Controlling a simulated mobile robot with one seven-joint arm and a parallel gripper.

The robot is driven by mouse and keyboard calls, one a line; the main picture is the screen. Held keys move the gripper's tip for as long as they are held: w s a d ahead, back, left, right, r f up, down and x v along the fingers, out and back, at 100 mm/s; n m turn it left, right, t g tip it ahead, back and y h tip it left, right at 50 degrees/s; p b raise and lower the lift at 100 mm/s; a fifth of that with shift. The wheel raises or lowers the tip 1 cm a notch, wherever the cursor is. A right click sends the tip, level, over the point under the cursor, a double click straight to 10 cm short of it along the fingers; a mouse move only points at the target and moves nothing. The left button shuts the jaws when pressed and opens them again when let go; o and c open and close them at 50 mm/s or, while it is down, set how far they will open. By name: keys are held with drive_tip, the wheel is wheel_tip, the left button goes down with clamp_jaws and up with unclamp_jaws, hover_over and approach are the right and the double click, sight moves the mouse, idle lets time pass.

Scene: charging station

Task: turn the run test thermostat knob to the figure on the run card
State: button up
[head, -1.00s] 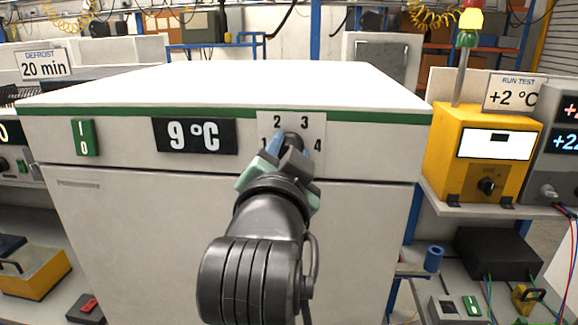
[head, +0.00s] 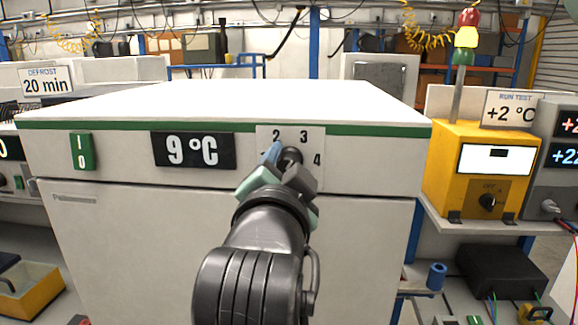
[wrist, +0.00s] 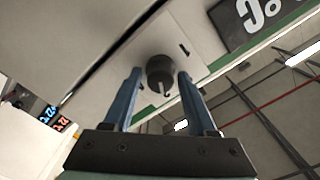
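The thermostat knob (head: 290,155) is dark and round, on a light plate marked with figures including 2, 3 and 4 on the white cabinet's front. My gripper (wrist: 160,76) is open, with its two blue fingers on either side of the knob (wrist: 160,70) in the wrist view. Narrow gaps show between fingers and knob, so I see no grip. In the head view my gripper (head: 281,160) partly covers the knob and the plate's lower left; the pointer's setting cannot be read. The run card (head: 510,109) reads "RUN TEST +2 °C".
The cabinet (head: 130,225) has a 9 °C display (head: 193,150) and a green I/O switch (head: 82,152). A yellow box (head: 455,180) with its own dial (head: 487,203) and a signal lamp stands at the right. A "DEFROST 20 min" card (head: 46,81) is at the left.

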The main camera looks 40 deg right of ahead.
drive_tip(key=shift+o, duration=0.7)
drive_tip(key=b+v, duration=0.5)
drive_tip(key=v, duration=0.8)
drive_tip(key=shift+b, duration=0.4)
drive_tip(key=shift+r, duration=0.1)
